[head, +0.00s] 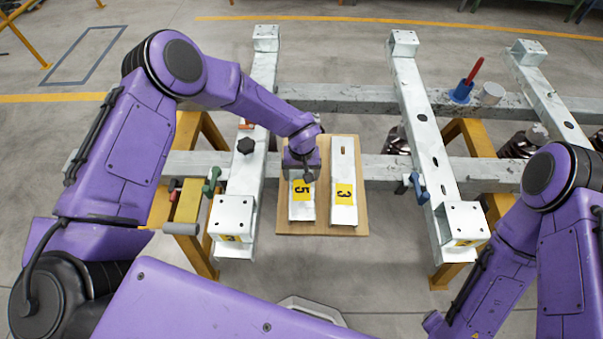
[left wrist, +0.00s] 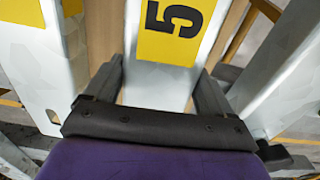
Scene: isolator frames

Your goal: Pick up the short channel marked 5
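The short channel marked 5 (head: 301,211) is a white metal piece with a yellow label. It lies on a brown board (head: 322,228), beside the channel marked 3 (head: 343,216). My left gripper (head: 302,176) is over the far part of channel 5 and hides it there. In the left wrist view, the fingers of my left gripper (left wrist: 162,88) stand apart, one on each side of channel 5 (left wrist: 160,82). I cannot tell whether they touch it. My right arm shows at the right of the head view; its gripper is out of sight.
Long galvanised beams (head: 420,115) flank the board on both sides, with the left one (head: 262,85) close to my left gripper. Cross rails on yellow trestles (head: 470,135) support them. Clamps (head: 211,182) and a blue holder with a red tool (head: 462,92) stand on the frame.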

